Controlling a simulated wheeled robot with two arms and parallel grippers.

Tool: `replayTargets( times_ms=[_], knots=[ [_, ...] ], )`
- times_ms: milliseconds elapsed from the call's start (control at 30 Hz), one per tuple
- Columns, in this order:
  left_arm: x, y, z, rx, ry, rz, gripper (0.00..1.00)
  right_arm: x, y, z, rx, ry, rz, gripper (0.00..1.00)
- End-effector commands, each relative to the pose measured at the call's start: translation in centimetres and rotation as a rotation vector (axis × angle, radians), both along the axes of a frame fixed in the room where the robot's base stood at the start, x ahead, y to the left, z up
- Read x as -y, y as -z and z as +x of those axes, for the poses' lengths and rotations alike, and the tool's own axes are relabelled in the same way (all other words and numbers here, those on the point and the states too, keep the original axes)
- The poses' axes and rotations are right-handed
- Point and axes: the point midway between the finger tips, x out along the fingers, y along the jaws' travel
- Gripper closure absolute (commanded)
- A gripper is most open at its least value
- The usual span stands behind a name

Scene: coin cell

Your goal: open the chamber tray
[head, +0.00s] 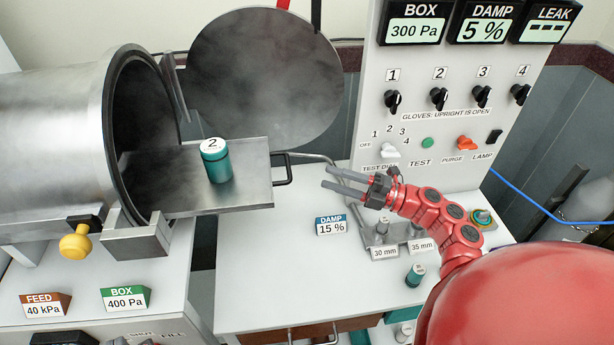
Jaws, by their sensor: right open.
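The metal chamber tray (245,190) sticks out to the right from the mouth of the steel cylinder chamber (60,110). A teal jar with a white lid marked 2 (216,162) stands upright on the tray. A dark loop handle (290,168) is on the tray's right end. The round chamber door (265,75) is swung open behind the tray. My right gripper (328,179) is open and empty, its fingers pointing left toward the handle, a little to its right and apart from it. My left gripper is not in view.
A white bench (262,285) lies below, with a DAMP 15% sign (331,225) and a small teal jar (415,275). A control panel (455,130) stands behind my right arm. A yellow knob (76,242) is below the chamber. The bench just below the tray's end is clear.

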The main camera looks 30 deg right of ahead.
Motion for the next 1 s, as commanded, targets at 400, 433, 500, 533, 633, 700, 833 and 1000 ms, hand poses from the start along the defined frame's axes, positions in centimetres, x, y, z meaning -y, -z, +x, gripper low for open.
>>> replayTargets(
  times_ms=[400, 433, 500, 533, 633, 700, 833, 1000],
  knots=[
    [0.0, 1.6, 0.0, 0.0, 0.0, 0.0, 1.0, 4.2, 0.9, -3.6, 0.001, 0.0, 0.0, 0.55],
    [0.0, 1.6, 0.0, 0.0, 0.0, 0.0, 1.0, 4.2, 0.9, -3.6, 0.001, 0.0, -0.001, 0.55],
    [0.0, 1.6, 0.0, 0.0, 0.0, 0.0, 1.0, 4.3, 0.9, -3.7, 0.001, -0.001, -0.001, 0.55],
    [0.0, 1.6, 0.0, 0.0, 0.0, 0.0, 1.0, 4.2, 0.9, -3.7, 0.001, -0.001, -0.001, 0.55],
    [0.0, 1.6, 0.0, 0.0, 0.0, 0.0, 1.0, 4.2, 0.9, -3.7, 0.0, -0.001, 0.0, 0.55],
    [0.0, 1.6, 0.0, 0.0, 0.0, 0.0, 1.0, 4.2, 0.9, -3.7, 0.001, -0.001, -0.001, 0.55],
    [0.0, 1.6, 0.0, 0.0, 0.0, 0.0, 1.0, 4.2, 0.9, -3.7, 0.001, -0.001, -0.001, 0.55],
    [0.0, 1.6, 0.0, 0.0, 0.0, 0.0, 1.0, 4.2, 0.9, -3.7, 0.001, -0.001, -0.001, 0.55]
  ],
)
